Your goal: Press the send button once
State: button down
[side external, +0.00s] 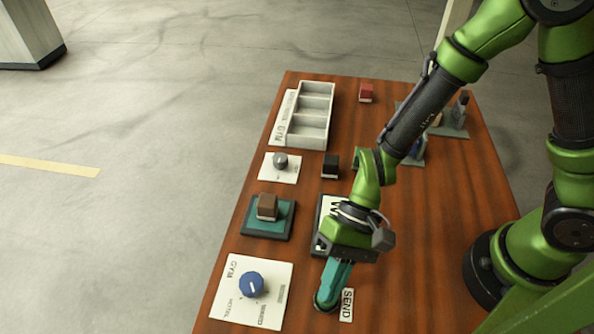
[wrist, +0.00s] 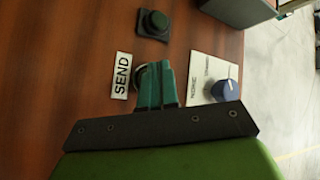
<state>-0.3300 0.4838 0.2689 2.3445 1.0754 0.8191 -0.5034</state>
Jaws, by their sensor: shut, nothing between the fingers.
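The white SEND label (side external: 347,305) lies on the wooden table near the front edge of the side view. It also shows in the wrist view (wrist: 122,75). Beside the label, a round button with a greyish rim (wrist: 138,80) is mostly hidden behind my teal fingers. My gripper (side external: 326,302) is shut and empty, pointing down at this button, its fingertips beside the label. The fingers also show in the wrist view (wrist: 154,68). I cannot tell whether the tips touch the button or whether it is pressed in.
A white panel with a blue knob (side external: 251,284) lies left of my gripper. A brown block (side external: 267,206) on a teal pad, a grey-knob panel (side external: 281,161) and a divided tray (side external: 313,120) stand farther back.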

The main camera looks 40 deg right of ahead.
jog(key=shift+f, duration=0.45)
dwell(0.4)
jog(key=shift+r, duration=0.9)
jog(key=shift+r, duration=0.1)
jog(key=shift+r, duration=2.4)
jog(key=w+d+r+t+h, duration=0.2)
jog(key=d+r+t, duration=0.3)
jog(key=d+r, duration=0.3)
jog(key=w+d+r+t+h, duration=0.3)
jog(key=d+r+t, duration=0.3)
jog(key=d, duration=1.1)
notch_tip(320, 180, up, 2)
jog(key=shift+w+d+h, duration=0.25)
jog(key=shift+w+h, duration=0.05)
jog(key=shift+h, duration=0.3)
